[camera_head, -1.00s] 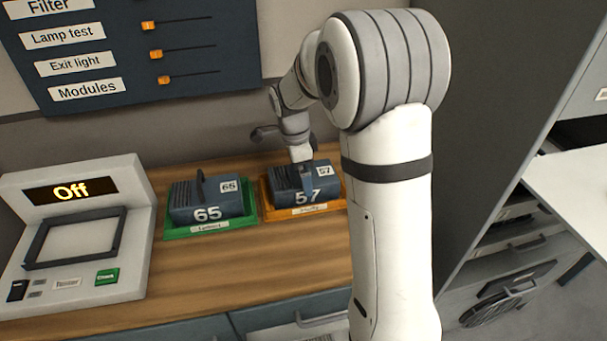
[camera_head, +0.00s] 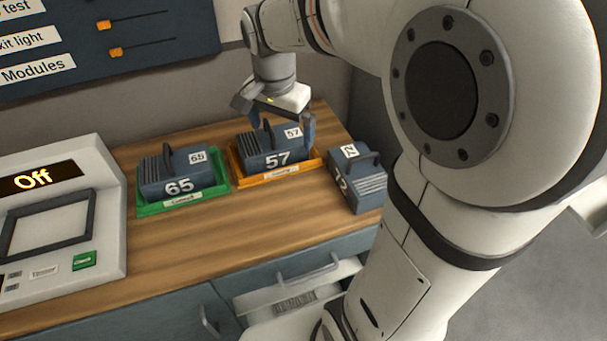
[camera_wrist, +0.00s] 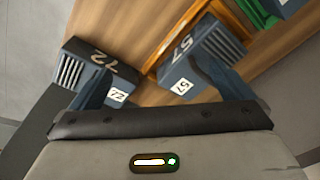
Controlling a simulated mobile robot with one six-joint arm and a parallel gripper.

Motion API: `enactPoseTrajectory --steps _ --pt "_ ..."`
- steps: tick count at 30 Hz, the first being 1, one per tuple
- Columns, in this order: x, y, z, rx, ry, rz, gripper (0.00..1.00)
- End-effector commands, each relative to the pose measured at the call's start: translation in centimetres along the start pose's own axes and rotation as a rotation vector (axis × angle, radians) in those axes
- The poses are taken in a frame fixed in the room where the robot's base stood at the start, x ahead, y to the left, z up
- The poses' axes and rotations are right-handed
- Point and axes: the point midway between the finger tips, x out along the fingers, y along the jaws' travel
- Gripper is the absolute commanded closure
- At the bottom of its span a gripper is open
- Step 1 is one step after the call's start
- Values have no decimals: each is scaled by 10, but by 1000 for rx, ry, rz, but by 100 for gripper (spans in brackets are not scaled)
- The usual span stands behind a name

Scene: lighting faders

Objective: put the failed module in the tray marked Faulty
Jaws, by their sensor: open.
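Module 57 (camera_head: 265,148), a dark blue box with a handle, sits in the orange tray (camera_head: 236,168), whose small label appears to read Faulty. My gripper (camera_head: 277,118) is open and empty, just above module 57. In the wrist view, module 57 (camera_wrist: 195,65) lies near the right finger, and the orange tray (camera_wrist: 175,40) is partly hidden by it. Module 65 (camera_head: 178,172) sits in the green tray (camera_head: 148,209). Module 72 (camera_head: 355,180) stands on the bare counter right of the orange tray; it also shows in the wrist view (camera_wrist: 100,62). No visible mark shows which module failed.
A tester (camera_head: 60,220) with its display reading Off stands at the left of the wooden counter (camera_head: 215,235). A dark wall panel with orange sliders (camera_head: 110,40) is behind. The counter's front middle is clear. A drawer (camera_head: 300,285) below is partly open.

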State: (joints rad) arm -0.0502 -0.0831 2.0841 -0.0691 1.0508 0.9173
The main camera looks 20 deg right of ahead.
Motion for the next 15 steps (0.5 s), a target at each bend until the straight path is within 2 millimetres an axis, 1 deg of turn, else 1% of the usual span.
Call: enactPoseTrajectory --steps 1,3,6,9,11,13,15 --pt "-1 18 14 -111 7 -19 0" --pt "2 39 32 -282 18 -44 0" --pt "8 65 54 -497 40 -70 0" --pt "15 83 72 -663 59 -87 0" --pt "19 91 79 -734 68 -93 0" --pt "22 96 84 -791 77 -97 0" --pt "24 102 84 -820 82 -99 0"
